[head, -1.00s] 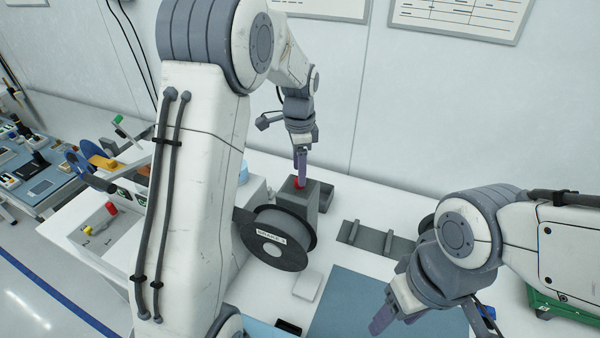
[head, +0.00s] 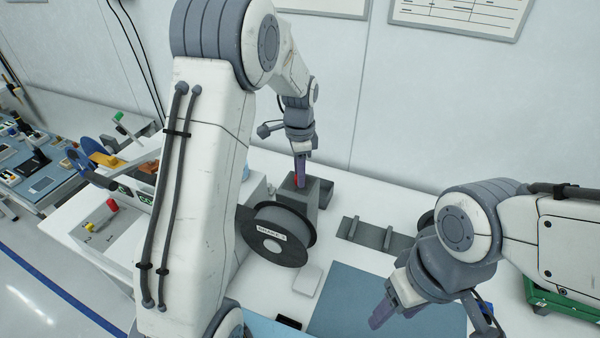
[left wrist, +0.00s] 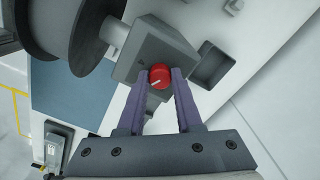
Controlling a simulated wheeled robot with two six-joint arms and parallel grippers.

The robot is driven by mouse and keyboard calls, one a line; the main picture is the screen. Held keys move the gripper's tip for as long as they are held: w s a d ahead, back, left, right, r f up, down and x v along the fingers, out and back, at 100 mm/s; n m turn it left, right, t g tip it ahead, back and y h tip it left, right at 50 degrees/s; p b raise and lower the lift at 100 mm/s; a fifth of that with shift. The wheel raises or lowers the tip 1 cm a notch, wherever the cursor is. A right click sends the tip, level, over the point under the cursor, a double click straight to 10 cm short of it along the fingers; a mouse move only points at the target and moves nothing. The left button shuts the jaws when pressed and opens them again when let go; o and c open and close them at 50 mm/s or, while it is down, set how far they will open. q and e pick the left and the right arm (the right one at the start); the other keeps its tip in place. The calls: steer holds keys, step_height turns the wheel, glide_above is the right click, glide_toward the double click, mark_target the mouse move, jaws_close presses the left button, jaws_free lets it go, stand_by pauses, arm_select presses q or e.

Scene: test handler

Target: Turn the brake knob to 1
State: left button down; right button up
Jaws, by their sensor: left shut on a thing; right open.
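The red brake knob (left wrist: 158,76) sits on top of a grey block (left wrist: 150,45), with a pale pointer line on the knob face. In the head view the grey block (head: 311,197) stands behind a dark reel, and the knob is mostly hidden by my fingers. My left gripper (head: 301,182) points down onto the knob. In the left wrist view its two purple fingers (left wrist: 160,85) are closed around the knob's sides. Any scale marks around the knob are too small to read. My right gripper (head: 378,318) is open and empty above the blue-grey mat at the front.
A dark reel (head: 290,220) with a label stands in front of the block. A small open grey tray (left wrist: 212,66) lies beside the block. A grey rack (head: 375,236) lies right of it, and a blue-grey mat (head: 345,300) covers the front. My left arm hides much of the left side.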

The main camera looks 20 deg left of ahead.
arm_select(q)
steer(key=shift+n, duration=0.3)
steer(key=n, duration=0.4)
steer(key=shift+n, duration=0.4)
steer(key=n, duration=0.6)
steer(key=shift+p, duration=0.4)
steer(key=n, duration=0.6)
steer(key=shift+r+n, duration=0.1)
steer(key=shift+n, duration=0.3)
steer(key=n, duration=0.5)
steer(key=shift+w+n, duration=0.1)
steer(key=shift+n, duration=0.2)
steer(key=c, duration=0.6)
jaws_free()
